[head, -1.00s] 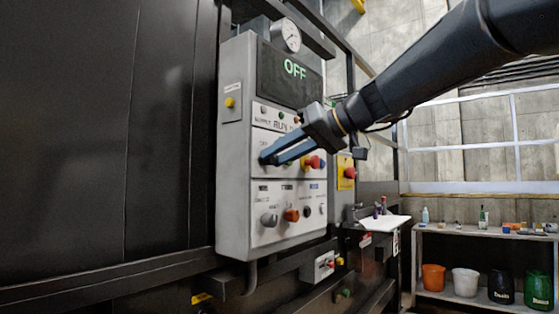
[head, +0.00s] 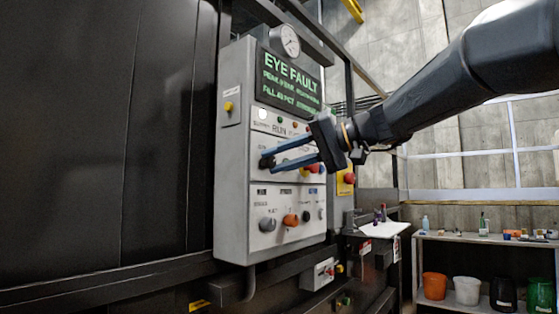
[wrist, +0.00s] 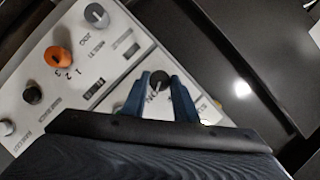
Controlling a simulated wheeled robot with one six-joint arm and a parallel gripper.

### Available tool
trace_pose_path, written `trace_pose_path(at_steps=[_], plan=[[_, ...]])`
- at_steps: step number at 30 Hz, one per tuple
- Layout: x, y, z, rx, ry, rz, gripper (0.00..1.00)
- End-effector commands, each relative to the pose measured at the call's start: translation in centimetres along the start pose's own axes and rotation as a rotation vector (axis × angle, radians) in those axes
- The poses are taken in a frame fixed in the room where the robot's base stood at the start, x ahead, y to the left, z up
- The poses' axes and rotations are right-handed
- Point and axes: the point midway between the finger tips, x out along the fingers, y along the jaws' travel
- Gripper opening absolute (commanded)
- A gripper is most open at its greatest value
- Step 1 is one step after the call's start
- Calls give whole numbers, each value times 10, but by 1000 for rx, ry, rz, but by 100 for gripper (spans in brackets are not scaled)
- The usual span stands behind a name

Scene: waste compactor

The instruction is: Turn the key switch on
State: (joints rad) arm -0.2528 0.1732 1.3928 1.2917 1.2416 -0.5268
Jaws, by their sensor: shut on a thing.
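The grey control panel (head: 235,190) stands upright left of my arm. Its key switch (head: 266,163) is a small dark knob at the left of the panel's middle section. My gripper (head: 273,160) reaches in from the right, with its blue fingers shut on the knob. In the wrist view the dark key switch knob (wrist: 158,80) shows between the two blue fingertips (wrist: 158,76). Its exact angle is hard to tell. The display (head: 290,82) shows green text reading "EYE FAULT" with smaller lines below. A white lamp (head: 263,114) is lit above the switch.
Red buttons sit right of the gripper, partly hidden. A shelf (head: 480,240) with bottles and buckets stands at the right.

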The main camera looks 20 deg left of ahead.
Motion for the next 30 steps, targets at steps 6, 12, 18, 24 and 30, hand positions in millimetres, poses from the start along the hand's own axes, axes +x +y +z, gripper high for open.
trace_pose_path(at_steps=[6,12,18,24,30], plan=[[0,1,1,6,-3,-1,4],[0,1,1,5,-3,0,33],[0,1,0,4,-1,-1,45],[-2,1,0,3,0,0,45],[-28,2,0,3,3,1,45]])
